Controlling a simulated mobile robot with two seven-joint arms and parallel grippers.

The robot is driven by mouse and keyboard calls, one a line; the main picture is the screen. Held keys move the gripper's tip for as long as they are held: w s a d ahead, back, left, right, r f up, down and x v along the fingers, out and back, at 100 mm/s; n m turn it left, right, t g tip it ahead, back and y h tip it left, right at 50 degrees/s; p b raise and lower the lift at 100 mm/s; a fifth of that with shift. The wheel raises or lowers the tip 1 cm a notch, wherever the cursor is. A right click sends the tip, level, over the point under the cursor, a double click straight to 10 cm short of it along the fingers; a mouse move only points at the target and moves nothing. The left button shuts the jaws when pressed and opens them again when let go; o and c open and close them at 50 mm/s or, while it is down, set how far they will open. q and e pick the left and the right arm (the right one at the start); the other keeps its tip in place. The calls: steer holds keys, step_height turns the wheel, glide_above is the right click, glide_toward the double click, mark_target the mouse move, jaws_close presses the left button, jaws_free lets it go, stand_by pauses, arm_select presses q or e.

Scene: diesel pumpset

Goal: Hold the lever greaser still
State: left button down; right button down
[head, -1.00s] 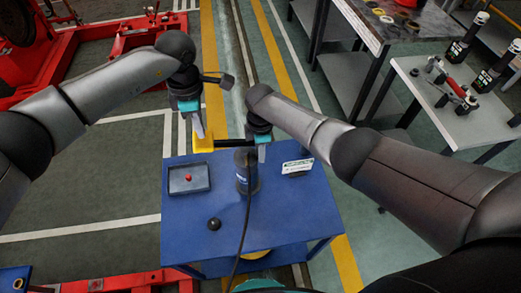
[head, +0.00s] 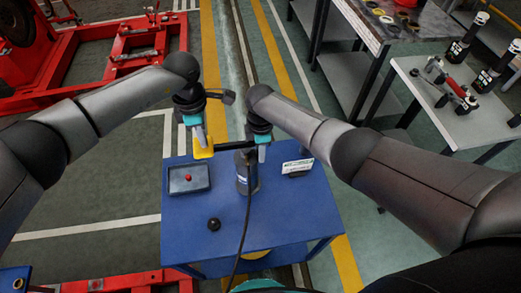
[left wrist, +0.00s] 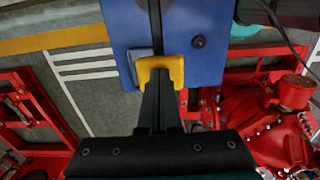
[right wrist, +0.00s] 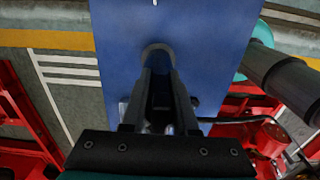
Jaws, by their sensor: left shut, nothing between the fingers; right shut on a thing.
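The lever greaser stands upright on the blue table, its dark cylinder (head: 247,178) near the middle. Its black lever (head: 228,147) reaches left to a yellow U-shaped end piece (head: 203,153), which also shows in the left wrist view (left wrist: 146,72). My left gripper (head: 201,142) is shut and empty, its fingertips at the yellow piece; whether they press on it I cannot tell. My right gripper (head: 262,153) is shut on the top part of the greaser. In the right wrist view its fingers hide most of the greaser; a round grey part (right wrist: 157,48) shows beyond them.
The blue table (head: 270,225) also carries a dark tray with a red knob (head: 189,179), a black ball knob (head: 214,224) and a white label card (head: 297,167). A dark hose (head: 243,225) runs from the greaser over the front edge. A grey bench (head: 455,115) stands at right.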

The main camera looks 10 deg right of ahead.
arm_select(q)
steer(key=shift+s+d+f, duration=0.1)
steer(key=shift+d+f, duration=0.1)
steer(key=shift+f, duration=1.15)
steer(key=shift+r, duration=2.35)
steer(key=shift+a, duration=0.1)
